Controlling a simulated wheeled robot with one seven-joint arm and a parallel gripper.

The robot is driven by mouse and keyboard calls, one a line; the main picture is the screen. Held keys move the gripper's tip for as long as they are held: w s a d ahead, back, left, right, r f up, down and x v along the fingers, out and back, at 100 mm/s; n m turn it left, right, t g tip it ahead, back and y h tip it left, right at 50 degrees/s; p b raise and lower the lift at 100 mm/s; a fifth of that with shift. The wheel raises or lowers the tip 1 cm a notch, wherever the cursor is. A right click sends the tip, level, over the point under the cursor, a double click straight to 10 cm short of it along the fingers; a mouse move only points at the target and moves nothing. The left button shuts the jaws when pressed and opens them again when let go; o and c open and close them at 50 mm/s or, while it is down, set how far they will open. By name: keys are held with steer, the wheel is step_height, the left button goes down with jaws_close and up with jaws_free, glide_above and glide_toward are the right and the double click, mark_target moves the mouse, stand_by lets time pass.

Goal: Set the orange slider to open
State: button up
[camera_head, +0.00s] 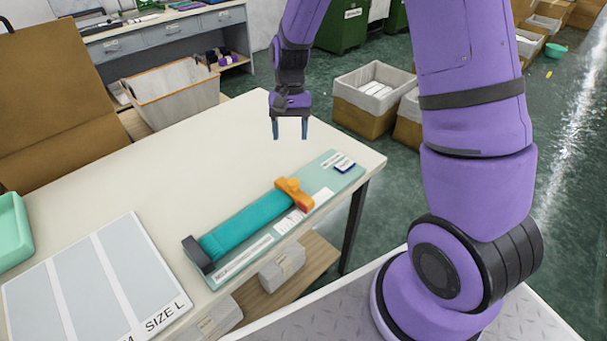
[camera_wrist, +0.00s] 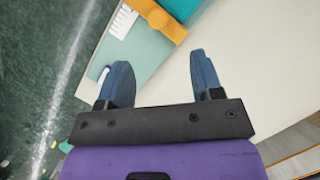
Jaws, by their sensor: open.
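The orange slider (camera_head: 294,194) sits across a teal track on a pale green board (camera_head: 226,283) on the white table. The teal strip (camera_head: 243,222) runs from a dark end block (camera_head: 197,254) at the lower left up to the slider. My gripper (camera_head: 290,130) is open and empty, pointing down above the table, behind the board in the head view. In the wrist view my gripper (camera_wrist: 157,80) has its two blue fingers apart, and the orange slider (camera_wrist: 160,20) shows beyond them at the top. The slider and fingers are apart. The board's printed labels are too small to read.
A grey panel marked SIZE L (camera_head: 95,285) lies at the table's left front, with a mint tray (camera_head: 12,230) beside it. A bin (camera_head: 172,92) stands beyond the far edge. The table between panel and far edge is clear.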

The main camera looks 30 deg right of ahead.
mark_target(293, 181)
steer(key=shift+m+g, duration=0.3)
steer(key=x, duration=0.4)
steer(key=w+d+x, duration=0.1)
steer(key=x, duration=0.8)
steer(key=shift+w+d+f, duration=0.1)
steer(key=shift+w+f, duration=0.05)
steer(key=shift+f, duration=0.45)
jaws_close()
steer(key=w+d, duration=0.1)
steer(key=d, duration=0.2)
steer(key=w+d, duration=0.1)
steer(key=d, duration=0.2)
steer(key=w+d, duration=0.1)
steer(key=d, duration=0.3)
jaws_free()
